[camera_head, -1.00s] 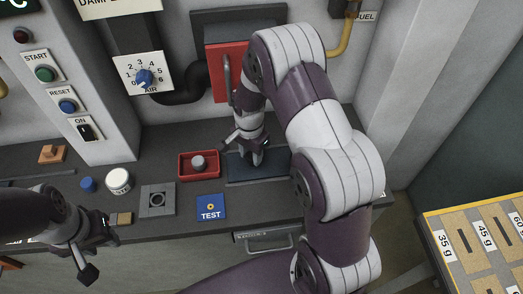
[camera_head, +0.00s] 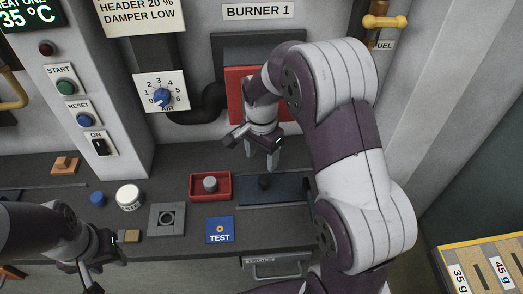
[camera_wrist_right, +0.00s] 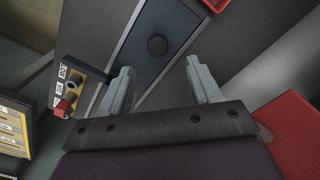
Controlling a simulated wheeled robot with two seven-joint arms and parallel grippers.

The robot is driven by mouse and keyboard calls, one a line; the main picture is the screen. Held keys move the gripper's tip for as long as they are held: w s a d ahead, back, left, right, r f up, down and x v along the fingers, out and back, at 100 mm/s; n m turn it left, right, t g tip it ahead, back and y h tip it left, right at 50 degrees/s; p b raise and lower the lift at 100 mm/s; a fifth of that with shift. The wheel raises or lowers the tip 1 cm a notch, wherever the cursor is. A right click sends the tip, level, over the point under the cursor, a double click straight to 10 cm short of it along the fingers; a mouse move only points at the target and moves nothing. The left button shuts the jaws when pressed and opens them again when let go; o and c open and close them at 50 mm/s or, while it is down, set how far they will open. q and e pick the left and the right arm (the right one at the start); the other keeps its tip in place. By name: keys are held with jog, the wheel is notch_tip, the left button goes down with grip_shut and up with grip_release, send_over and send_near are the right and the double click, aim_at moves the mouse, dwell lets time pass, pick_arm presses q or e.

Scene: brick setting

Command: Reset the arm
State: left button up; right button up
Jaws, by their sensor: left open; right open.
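My right arm reaches in from the right in the head view. Its gripper (camera_head: 262,165) is open and empty, above a dark blue mat (camera_head: 290,188). A small dark round weight (camera_head: 264,181) stands on the mat, just below the fingertips and apart from them. In the right wrist view the open fingers (camera_wrist_right: 158,72) show with the dark weight (camera_wrist_right: 157,45) beyond them on the mat. My left gripper (camera_head: 102,274) is open at the lower left, low by the counter's front edge, and its fingers are partly cut off by the frame.
A red tray (camera_head: 196,195) holding a grey weight stands left of the mat. A blue TEST card (camera_head: 220,230), grey socket block (camera_head: 154,220), white jar (camera_head: 129,197) and blue cap (camera_head: 97,199) lie on the counter. The red burner door (camera_head: 234,88) is close behind my right gripper.

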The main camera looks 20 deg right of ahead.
pick_arm(q)
jog(key=shift+f, duration=0.1)
pick_arm(e)
notch_tip(320, 180, up, 3)
dwell(0.4)
